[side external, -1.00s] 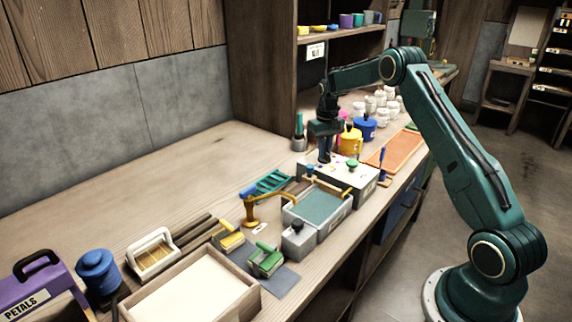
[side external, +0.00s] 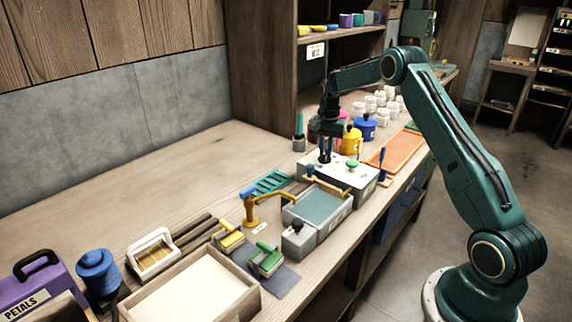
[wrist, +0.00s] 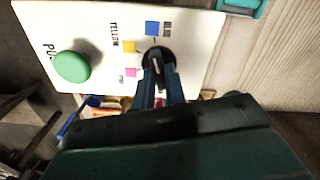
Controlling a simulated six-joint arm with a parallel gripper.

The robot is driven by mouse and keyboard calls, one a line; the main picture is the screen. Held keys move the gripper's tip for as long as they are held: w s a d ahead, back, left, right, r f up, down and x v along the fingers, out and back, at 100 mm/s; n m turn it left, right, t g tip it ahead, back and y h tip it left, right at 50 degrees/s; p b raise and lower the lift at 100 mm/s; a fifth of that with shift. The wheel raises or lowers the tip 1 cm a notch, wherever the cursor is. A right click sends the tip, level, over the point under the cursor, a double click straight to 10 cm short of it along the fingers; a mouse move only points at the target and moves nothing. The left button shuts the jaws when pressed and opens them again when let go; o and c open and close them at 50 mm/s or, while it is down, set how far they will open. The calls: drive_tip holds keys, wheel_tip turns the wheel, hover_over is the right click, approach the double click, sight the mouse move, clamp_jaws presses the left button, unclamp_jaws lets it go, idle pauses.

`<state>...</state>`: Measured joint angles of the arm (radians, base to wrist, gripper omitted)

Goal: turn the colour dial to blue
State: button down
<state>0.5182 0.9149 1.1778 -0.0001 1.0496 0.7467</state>
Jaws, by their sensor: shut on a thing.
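The colour dial (wrist: 152,53) is a black round knob on a white panel in the wrist view.
A green round button (wrist: 72,67) sits on the same panel; it also shows in the side view (side external: 352,163). A yellow pot (side external: 351,141) stands behind the box. A grey tray (side external: 318,208) with teal contents stands in front of it.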

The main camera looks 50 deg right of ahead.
sight(326, 151)
drive_tip(key=shift+r+m, duration=0.1)
drive_tip(key=shift+m, duration=0.3)
drive_tip(key=c, duration=1.4)
unclamp_jaws()
drive_tip(key=shift+c, duration=0.2)
wheel_tip(326, 151, up, 14)
